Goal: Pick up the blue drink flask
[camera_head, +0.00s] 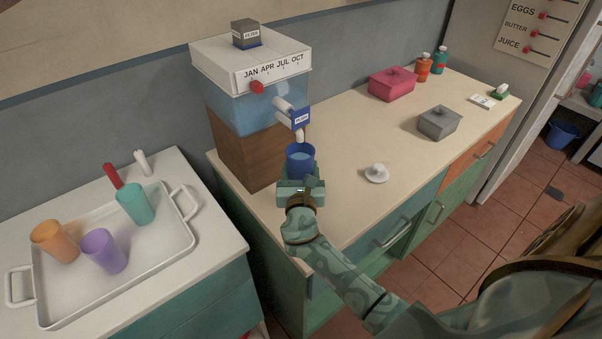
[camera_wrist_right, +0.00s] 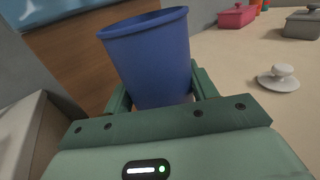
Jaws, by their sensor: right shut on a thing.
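In the right wrist view the blue cup (camera_wrist_right: 150,60) stands upright between the green fingers of the gripper (camera_wrist_right: 158,98). Its lower part is hidden behind the gripper. The cup's inside looks lighter blue in the head view. My left gripper is not in view.
The dispenser (camera_head: 255,105) stands on a wooden block behind the cup. A white tray (camera_head: 165,258) with orange, purple and teal cups is at left. A white lid (camera_head: 376,173), grey box (camera_head: 438,124), pink box (camera_head: 391,85) and two bottles (camera_head: 424,67) are at right. Counter between is clear.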

